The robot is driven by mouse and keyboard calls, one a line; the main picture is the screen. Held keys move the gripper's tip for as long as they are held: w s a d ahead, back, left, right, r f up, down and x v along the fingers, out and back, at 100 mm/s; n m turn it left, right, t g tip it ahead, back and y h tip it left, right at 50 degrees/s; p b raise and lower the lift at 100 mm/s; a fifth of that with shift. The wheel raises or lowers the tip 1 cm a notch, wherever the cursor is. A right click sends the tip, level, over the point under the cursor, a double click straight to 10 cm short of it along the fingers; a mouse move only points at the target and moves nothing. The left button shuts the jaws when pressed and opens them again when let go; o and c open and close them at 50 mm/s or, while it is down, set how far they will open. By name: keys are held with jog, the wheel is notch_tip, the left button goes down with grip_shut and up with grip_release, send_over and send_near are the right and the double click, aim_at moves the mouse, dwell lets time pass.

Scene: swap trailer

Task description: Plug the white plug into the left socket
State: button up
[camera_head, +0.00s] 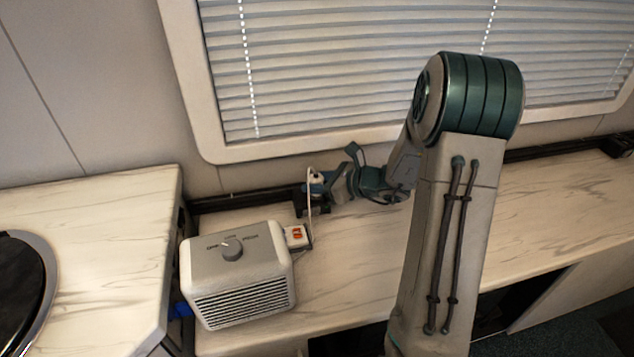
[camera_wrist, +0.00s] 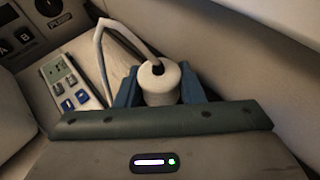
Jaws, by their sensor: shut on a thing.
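The white plug (camera_wrist: 160,86) is held between the two blue fingers of my gripper (camera_wrist: 159,88) in the wrist view. Its rounded cable end faces the camera, so its prongs are hidden. A white cord (camera_wrist: 101,62) loops from it to the left. In the head view my gripper (camera_head: 316,188) is shut on the white plug (camera_head: 316,177), raised above the counter near the wall. A pale socket block (camera_wrist: 66,84) with a socket face and blue switches lies left of the plug, apart from it. I cannot tell the left socket apart clearly.
A white heater (camera_head: 238,285) with a top knob stands on the marble counter (camera_head: 350,235). The socket block (camera_head: 298,236), showing red in the head view, sits against its right side. The window blind (camera_head: 350,70) and its frame are behind my arm. The counter right of the block is clear.

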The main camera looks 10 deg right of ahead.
jog(key=shift+f+b, duration=0.75)
jog(key=shift+f, duration=0.15)
dwell(0.4)
jog(key=o, duration=1.1)
jog(key=shift+c, duration=0.2)
jog(key=shift+r, duration=0.1)
jog(key=p+v, duration=0.1)
jog(key=v, duration=1.3)
jog(key=s+a+r+n+g+h+p, duration=0.3)
jog(key=s+a+r+n+g+p, duration=0.4)
jog(key=s+a+n, duration=0.6)
jog(key=s+d+r+n+h+p, duration=0.1)
jog(key=s+r+n+h+p, duration=0.1)
jog(key=n, duration=0.4)
jog(key=s+d+r+n+t+h+p, duration=0.1)
jog(key=s+d+r+n+h+p, duration=0.1)
jog(key=s+r+n+h, duration=0.2)
notch_tip(320, 180, up, 3)
jog(key=n+h, duration=0.1)
jog(key=n, duration=0.1)
jog(key=shift+n, duration=0.4)
